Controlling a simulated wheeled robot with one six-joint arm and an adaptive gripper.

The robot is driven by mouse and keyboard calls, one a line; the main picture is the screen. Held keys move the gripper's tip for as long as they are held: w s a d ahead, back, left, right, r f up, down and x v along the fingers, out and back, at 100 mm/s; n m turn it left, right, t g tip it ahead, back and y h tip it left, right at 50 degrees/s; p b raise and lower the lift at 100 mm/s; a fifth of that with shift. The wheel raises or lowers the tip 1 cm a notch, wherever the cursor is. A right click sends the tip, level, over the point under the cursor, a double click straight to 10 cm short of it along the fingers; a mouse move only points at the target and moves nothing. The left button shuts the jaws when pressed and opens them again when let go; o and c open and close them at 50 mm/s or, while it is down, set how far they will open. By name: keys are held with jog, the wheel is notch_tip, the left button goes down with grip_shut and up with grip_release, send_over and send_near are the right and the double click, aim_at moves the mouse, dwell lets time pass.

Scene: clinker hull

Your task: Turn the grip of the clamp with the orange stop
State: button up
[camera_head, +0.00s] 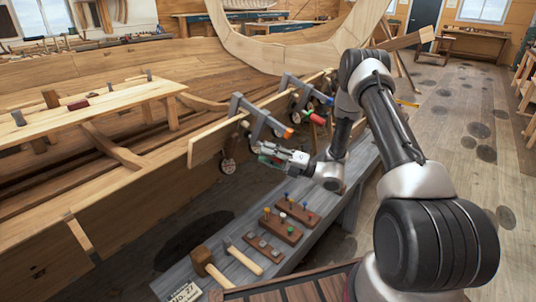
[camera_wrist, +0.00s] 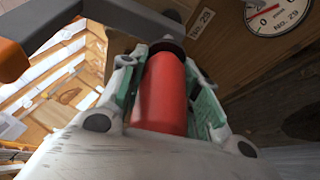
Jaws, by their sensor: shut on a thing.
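The clamp with the orange stop (camera_head: 288,132) is a grey metal frame (camera_head: 248,107) over the edge of a long plank. In the wrist view, part of its dark frame (camera_wrist: 145,17) runs across the top, with the orange stop (camera_wrist: 12,61) at the left edge. My gripper (camera_head: 272,156) is at the clamp's lower end. In the wrist view, my gripper (camera_wrist: 163,66) has its green-padded fingers shut on both sides of the red cylindrical grip (camera_wrist: 164,98). The grip's near end is hidden by my gripper's body.
Another clamp (camera_head: 302,92) with a blue stop (camera_head: 328,100) and red grip (camera_head: 318,119) stands just beyond. A grey bench below holds mallets (camera_head: 213,265) and peg blocks (camera_head: 281,228). A gauge (camera_wrist: 278,14) shows close by.

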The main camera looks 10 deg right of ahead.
jog(key=o, duration=1)
jog(key=shift+d, duration=0.1)
jog(key=v, duration=1.2)
jog(key=shift+f, duration=0.1)
